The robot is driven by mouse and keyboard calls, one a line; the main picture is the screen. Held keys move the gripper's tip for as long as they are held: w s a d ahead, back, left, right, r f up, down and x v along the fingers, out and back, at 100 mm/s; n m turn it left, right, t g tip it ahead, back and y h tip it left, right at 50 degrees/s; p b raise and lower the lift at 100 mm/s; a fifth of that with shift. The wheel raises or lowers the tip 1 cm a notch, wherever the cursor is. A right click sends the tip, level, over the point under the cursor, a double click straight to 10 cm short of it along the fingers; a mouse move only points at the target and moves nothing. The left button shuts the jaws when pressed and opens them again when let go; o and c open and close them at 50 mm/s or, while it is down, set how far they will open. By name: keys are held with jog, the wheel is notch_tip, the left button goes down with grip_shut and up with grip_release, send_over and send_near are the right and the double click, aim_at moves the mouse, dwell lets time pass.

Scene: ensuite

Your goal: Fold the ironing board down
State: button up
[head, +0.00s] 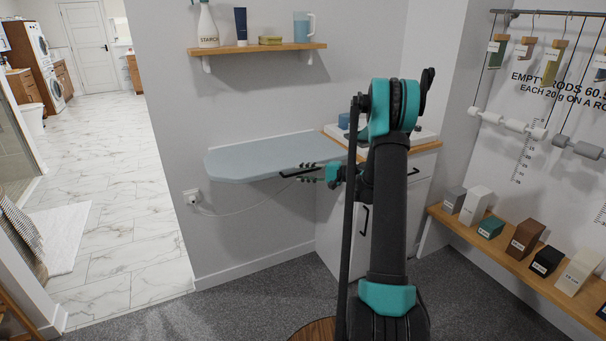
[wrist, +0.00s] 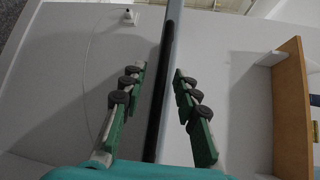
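The pale blue-grey ironing board (head: 250,158) is out flat and roughly level against the wall, below the shelf. In the wrist view its long edge (wrist: 175,18) is seen end-on as a narrow strip. A dark bar (wrist: 164,70) runs along that edge. My gripper (head: 301,173) is at the board's front edge, near its right part. In the wrist view my gripper (wrist: 157,80) is open, with one green finger on each side of the edge and visible gaps between. I see no finger clearly touching the board.
A wooden shelf (head: 258,48) with a starch bottle (head: 207,26) and other items hangs above the board. A white cabinet (head: 345,215) stands at its right. A wall outlet (head: 191,197) with a cord is below left. Carpet below the board is clear.

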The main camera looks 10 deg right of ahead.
grip_shut()
dwell(0.4)
jog(key=shift+m+g+h, duration=0.5)
jog(key=shift+m+h, duration=0.2)
jog(key=r, duration=0.7)
jog(key=shift+w+a+r, duration=0.1)
jog(key=shift+w+r, duration=0.05)
jog(key=shift+w, duration=0.15)
grip_release()
